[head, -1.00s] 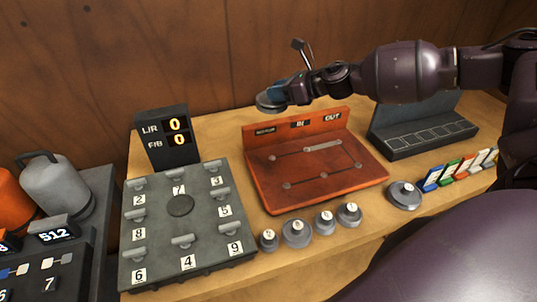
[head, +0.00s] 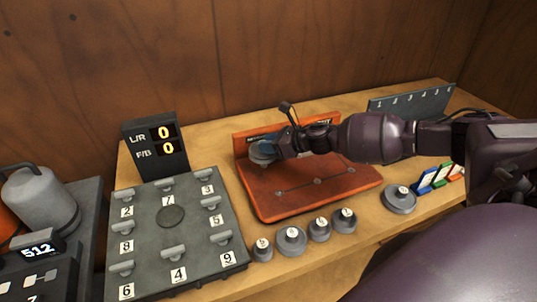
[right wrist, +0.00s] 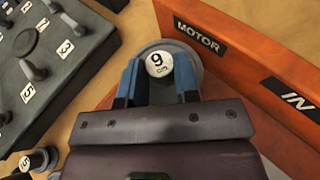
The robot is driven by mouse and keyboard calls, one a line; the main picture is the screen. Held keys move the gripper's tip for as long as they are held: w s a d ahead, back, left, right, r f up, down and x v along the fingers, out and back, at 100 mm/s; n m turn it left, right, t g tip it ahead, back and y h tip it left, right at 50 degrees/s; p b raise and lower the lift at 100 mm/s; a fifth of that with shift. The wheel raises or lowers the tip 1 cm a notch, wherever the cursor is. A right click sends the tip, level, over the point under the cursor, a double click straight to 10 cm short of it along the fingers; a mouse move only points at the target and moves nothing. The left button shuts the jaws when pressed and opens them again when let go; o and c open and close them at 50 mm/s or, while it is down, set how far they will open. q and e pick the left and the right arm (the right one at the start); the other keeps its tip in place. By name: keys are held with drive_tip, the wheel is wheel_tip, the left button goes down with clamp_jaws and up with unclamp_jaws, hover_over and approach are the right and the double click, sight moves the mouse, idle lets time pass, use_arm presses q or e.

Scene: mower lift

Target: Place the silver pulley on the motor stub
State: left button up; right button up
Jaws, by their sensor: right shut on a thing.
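My right gripper (head: 276,146) is shut on a silver-grey pulley (head: 261,154). The right wrist view shows the pulley (right wrist: 187,50) between the blue fingertips (right wrist: 160,76), its cap marked "9 cm". The pulley is over the back left corner of the orange board (head: 300,203), beside the "MOTOR" label (right wrist: 199,36). The motor stub is hidden under the pulley and hand. I cannot tell whether the pulley touches it. My left gripper is out of view.
Several small grey pulleys (head: 291,240) stand along the board's front edge, with a wider one (head: 399,198) to the right. A grey numbered panel (head: 148,236) and an L/R, F/B display (head: 155,147) lie left. The board's upright back wall (right wrist: 268,60) is close to the hand.

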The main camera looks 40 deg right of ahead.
drive_tip(key=shift+f, duration=1.95)
drive_tip(key=shift+f+b, duration=0.15)
drive_tip(key=shift+b, duration=0.2)
drive_tip(key=o, duration=1)
drive_tip(key=shift+c, duration=0.2)
drive_tip(key=v, duration=1.2)
